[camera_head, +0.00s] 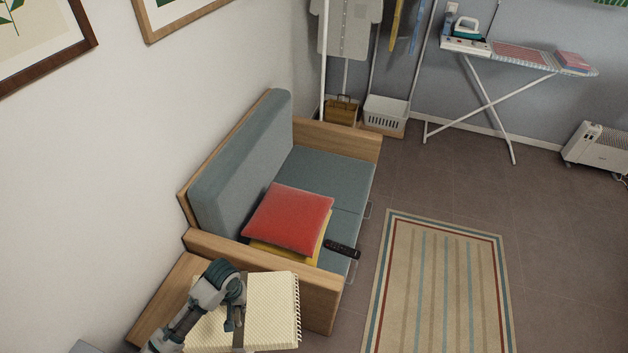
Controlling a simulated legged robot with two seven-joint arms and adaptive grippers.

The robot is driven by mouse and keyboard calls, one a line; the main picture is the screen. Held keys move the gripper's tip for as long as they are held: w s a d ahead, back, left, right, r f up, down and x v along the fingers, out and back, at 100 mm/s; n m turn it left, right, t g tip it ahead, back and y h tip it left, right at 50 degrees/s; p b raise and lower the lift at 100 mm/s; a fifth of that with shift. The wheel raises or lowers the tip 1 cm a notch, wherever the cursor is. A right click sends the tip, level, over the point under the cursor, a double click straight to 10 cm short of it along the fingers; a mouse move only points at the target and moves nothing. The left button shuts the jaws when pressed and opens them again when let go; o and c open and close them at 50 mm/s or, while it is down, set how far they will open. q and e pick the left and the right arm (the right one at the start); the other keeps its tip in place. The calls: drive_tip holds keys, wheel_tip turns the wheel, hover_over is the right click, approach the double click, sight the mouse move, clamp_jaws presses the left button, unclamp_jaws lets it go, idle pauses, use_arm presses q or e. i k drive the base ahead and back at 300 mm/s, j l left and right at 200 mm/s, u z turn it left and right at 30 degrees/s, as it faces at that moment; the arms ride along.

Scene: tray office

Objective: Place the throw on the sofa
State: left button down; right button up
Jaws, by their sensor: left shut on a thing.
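The throw (272,308) is a folded cream, knitted-looking cloth with a fringe along its right edge, at the bottom of the view. My left gripper (237,327) comes in from the lower left and is shut on the throw; the gripper and arm cover part of its left side. The throw is beside the near wooden arm of the sofa and covers part of it; I cannot tell whether it touches anything below. The sofa (318,172) has blue-grey cushions and a wooden frame. My right gripper is not in view.
A red cushion (288,217) lies over a yellow one (326,243) on the sofa's near seat, with a black remote (343,249) beside them. The far seat is clear. A wooden surface (160,302) adjoins the near arm. A striped rug (440,285) lies right.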

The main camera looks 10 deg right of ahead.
sight(338, 179)
drive_tip(key=i+l+u, duration=0.1)
drive_tip(key=l, duration=0.9)
drive_tip(key=l+u, duration=0.1)
drive_tip(key=l, duration=0.95)
drive_tip(key=i+l+u, duration=0.1)
drive_tip(key=i+l, duration=0.8)
drive_tip(key=l, duration=0.15)
drive_tip(key=i+l+u, duration=0.15)
drive_tip(key=i+l, duration=0.25)
drive_tip(key=l, duration=0.15)
drive_tip(key=i+l, duration=0.15)
drive_tip(key=i, duration=0.25)
drive_tip(key=i+l+u, duration=0.1)
drive_tip(key=i, duration=0.35)
drive_tip(key=i+l, duration=0.25)
drive_tip(key=i, duration=0.15)
